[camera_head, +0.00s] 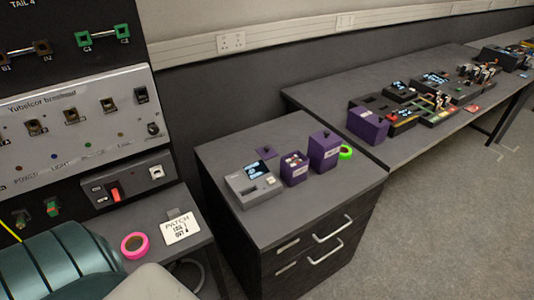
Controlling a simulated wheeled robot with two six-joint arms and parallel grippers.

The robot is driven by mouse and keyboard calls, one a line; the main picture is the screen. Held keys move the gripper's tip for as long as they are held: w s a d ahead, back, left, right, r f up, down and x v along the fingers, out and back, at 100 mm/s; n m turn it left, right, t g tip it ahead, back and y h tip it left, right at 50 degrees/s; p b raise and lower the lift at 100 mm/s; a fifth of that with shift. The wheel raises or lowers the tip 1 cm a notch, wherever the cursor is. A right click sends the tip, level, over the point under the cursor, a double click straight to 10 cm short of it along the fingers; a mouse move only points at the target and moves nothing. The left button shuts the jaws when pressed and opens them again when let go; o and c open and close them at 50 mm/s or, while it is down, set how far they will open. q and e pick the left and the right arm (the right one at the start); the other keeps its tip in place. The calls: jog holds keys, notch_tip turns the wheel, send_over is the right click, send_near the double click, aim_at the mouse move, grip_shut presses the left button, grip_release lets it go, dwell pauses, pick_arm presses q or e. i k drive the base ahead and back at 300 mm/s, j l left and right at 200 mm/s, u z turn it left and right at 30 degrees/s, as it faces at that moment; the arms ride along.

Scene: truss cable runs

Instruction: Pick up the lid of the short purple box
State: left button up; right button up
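The short purple box (294,172) stands open on the dark top of a drawer cabinet, with small things inside that are too small to make out. A flat purple lid (266,153) lies on the cabinet top behind and left of it, apart from the box. A taller purple box (323,154) stands just right of the short one, closed by a lid with a small dark knob. Neither of my grippers shows in this view.
A grey device with a screen (256,195) stands left of the short box, in front of the lid. A green tape roll (346,152) lies by the tall box. The cabinet top (325,195) is clear at the front right. Another purple box (367,125) stands on the long bench.

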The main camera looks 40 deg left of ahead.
aim_at(266, 152)
jog(key=i+l+u, duration=0.15)
jog(key=u, duration=0.55)
